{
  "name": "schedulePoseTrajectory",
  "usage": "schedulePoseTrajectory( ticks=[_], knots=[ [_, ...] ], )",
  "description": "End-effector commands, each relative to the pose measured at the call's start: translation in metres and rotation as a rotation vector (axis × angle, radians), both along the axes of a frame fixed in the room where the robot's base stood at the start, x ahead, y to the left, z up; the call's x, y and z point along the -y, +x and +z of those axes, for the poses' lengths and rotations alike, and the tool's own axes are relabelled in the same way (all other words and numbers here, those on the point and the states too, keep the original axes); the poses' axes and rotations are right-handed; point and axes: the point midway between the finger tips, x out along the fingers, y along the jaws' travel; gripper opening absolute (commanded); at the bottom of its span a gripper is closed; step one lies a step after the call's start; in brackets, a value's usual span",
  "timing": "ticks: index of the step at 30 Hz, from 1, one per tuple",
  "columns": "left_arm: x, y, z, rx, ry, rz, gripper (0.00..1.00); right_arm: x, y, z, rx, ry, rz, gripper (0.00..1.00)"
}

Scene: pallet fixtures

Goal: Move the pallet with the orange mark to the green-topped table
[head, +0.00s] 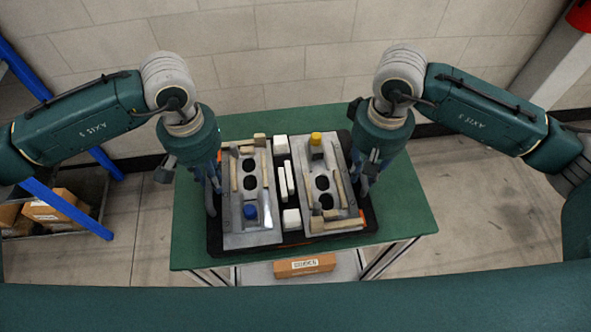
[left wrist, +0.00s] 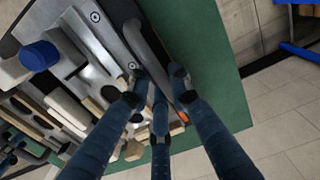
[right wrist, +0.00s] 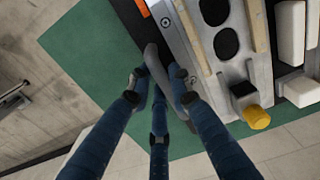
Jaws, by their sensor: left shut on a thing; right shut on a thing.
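The black pallet (head: 213,236) with orange marks (head: 370,213) is over the green-topped table (head: 420,215); whether it rests on it or hangs just above, I cannot tell. An orange mark also shows in the left wrist view (left wrist: 182,108) and the right wrist view (right wrist: 142,8). The pallet carries two grey fixture plates. My left gripper (head: 212,190) is shut on the pallet's left-side handle (left wrist: 148,45). My right gripper (head: 364,182) is shut on its right-side handle (right wrist: 154,62). The fingers partly hide both handles.
The left plate has a blue knob (head: 250,212), the right plate a yellow one (head: 316,138). White blocks (head: 291,219) sit between them. A cardboard box (head: 305,265) lies below the table's front edge. A blue-framed rack (head: 75,207) stands left; a wall is behind.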

Motion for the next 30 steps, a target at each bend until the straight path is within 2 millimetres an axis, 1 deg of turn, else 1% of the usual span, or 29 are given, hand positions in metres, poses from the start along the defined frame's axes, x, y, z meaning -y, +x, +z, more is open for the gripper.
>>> schedulePoseTrajectory(
  ticks=[8,9,11,19,22,26,30],
  knots=[
    [0.001,0.002,-0.012,0.007,-0.003,0.000,0.00,-0.001,0.002,-0.013,0.007,0.003,0.000,0.00],
    [0.000,0.000,-0.013,0.001,-0.001,0.000,0.27,0.000,0.000,-0.013,0.000,0.000,0.000,0.27],
    [0.000,0.000,-0.012,0.000,0.000,0.000,0.38,0.000,0.000,-0.013,0.000,0.000,0.000,0.38],
    [0.000,0.000,-0.012,0.000,0.000,0.000,0.38,0.000,0.000,-0.012,0.000,0.000,0.000,0.38],
    [0.000,0.001,-0.007,0.002,-0.001,0.000,0.38,0.000,0.000,-0.012,0.000,0.000,0.000,0.38],
    [0.000,0.001,0.012,0.005,-0.001,-0.001,0.38,0.000,0.000,-0.012,0.000,0.000,0.000,0.38],
    [0.000,0.001,0.042,0.007,0.000,-0.001,0.38,0.000,0.000,-0.012,0.000,0.000,0.000,0.38]
  ],
)
